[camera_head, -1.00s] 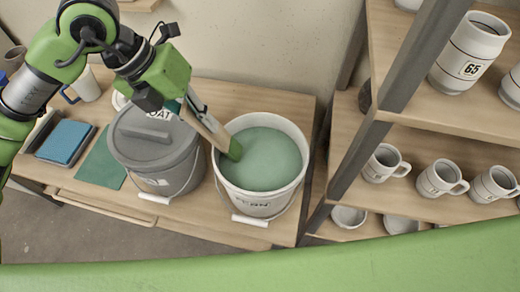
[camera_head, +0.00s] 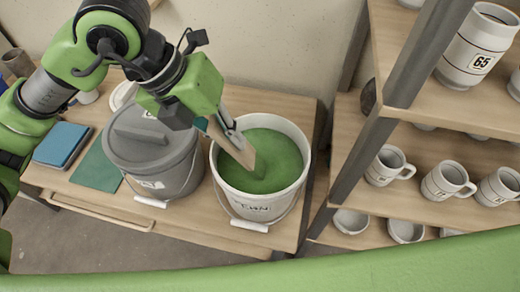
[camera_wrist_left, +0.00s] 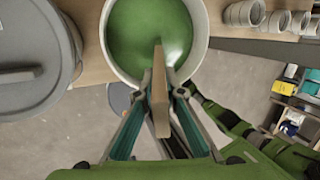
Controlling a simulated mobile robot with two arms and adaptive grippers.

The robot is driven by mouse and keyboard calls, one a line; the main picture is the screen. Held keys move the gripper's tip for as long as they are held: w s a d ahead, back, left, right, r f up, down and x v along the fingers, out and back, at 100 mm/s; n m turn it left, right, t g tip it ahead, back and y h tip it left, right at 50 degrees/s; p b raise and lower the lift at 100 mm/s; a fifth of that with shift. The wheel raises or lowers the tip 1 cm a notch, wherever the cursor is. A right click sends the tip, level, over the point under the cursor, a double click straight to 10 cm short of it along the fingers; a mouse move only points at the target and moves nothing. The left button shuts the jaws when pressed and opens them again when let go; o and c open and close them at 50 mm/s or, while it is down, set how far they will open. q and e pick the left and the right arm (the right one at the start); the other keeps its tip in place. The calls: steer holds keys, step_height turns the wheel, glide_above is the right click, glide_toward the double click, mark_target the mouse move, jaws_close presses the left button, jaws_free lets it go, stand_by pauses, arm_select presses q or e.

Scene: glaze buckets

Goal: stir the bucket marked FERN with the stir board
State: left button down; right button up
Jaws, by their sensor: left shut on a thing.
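The open white bucket marked FERN (camera_head: 235,203) stands on the bench and holds green glaze (camera_head: 276,160). Its white rim also shows in the wrist view (camera_wrist_left: 112,62). The wooden stir board (camera_head: 239,153) leans down into the bucket; its lower end is hidden in the glaze. My left gripper (camera_head: 229,128) is above the bucket's left side, shut on the board. In the wrist view the board (camera_wrist_left: 160,108) stands between the fingers of the left gripper (camera_wrist_left: 161,90).
A lidded grey bucket (camera_head: 150,140) stands close on the left. A shelf post (camera_head: 375,140) and shelves with mugs (camera_head: 447,182) rise on the right.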

arm_select(q)
steer(key=w+a+p+v, duration=0.1)
steer(key=w+p+v, duration=0.1)
steer(key=p+v, duration=0.7)
steer(key=v, duration=0.8)
steer(key=shift+w, duration=0.25)
stand_by(0.4)
steer(key=shift+a, duration=0.1)
stand_by(0.4)
step_height(320, 180, up, 5)
steer(key=p, duration=0.3)
steer(key=shift+p, duration=0.35)
stand_by(0.3)
steer(key=shift+f, duration=0.1)
